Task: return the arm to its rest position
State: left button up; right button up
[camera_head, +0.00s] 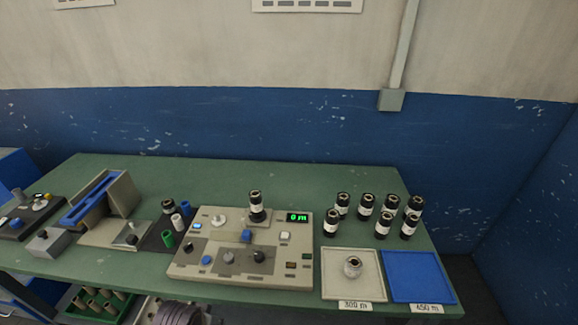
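Neither of my grippers shows in the head view, and no arm of mine can be made out there. The green workbench (370,172) stands in front of me. A beige control panel (188,262) with knobs, buttons and a green display (297,217) reading "0 m" sits in its middle. A black roll with a white label (256,203) stands upright at the panel's back edge.
Several black-and-white rolls (365,205) stand at the right. A white tray (335,290) marked "300 m" holds one small roll (352,267); a blue tray (420,278) marked "450 m" is empty. A blue-topped device (92,198) stands left. A crate (75,310) is below.

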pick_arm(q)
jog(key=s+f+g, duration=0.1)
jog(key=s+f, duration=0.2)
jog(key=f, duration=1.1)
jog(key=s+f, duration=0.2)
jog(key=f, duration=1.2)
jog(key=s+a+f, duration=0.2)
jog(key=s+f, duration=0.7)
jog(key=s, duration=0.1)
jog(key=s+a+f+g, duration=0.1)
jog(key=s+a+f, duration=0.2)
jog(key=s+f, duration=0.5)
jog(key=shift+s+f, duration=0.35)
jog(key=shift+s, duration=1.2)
